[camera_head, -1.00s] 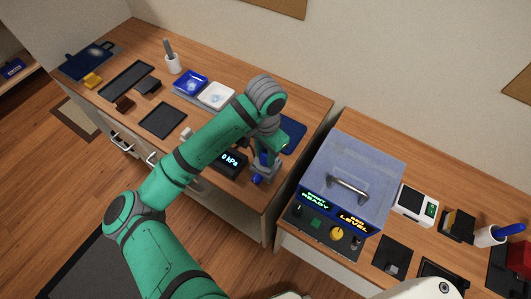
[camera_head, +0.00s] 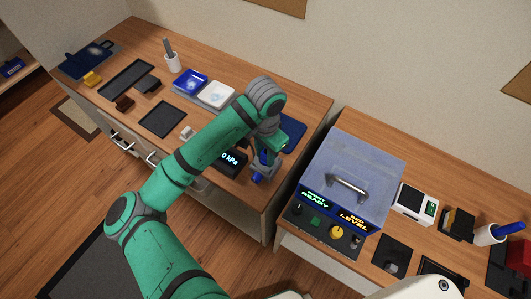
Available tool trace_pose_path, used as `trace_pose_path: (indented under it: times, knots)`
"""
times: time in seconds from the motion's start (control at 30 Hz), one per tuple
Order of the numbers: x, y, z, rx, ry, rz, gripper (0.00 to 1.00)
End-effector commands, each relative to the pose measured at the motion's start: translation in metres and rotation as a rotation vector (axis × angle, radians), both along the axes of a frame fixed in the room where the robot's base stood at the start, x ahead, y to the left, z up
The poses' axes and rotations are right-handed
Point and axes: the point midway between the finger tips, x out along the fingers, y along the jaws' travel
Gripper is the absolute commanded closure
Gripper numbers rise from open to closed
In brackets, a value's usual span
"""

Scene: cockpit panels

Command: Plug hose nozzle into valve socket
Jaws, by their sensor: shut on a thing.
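My gripper (camera_head: 261,170) points down at the right end of the left wooden counter, beside a black box with a lit "0 kPa" display (camera_head: 229,158). It is shut on a small blue piece (camera_head: 257,177), which appears to be the hose nozzle. Only a little of this piece shows. My arm and gripper hide much of this spot. I cannot make out the valve socket or whether the blue piece touches anything.
A dark blue mat (camera_head: 292,136) lies behind my gripper. A lidded blue-grey box (camera_head: 353,173) with a handle and lit panel stands on the right counter. A gap separates the counters. Trays and dishes (camera_head: 190,82) occupy the left counter.

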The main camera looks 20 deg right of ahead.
Motion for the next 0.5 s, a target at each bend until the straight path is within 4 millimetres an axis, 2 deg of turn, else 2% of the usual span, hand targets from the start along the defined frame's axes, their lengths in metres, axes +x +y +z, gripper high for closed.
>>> trace_pose_path:
  times: [0.5]
  knots:
    - [-0.0007, 0.0001, -0.0111, 0.004, 0.006, 0.003, 0.96]
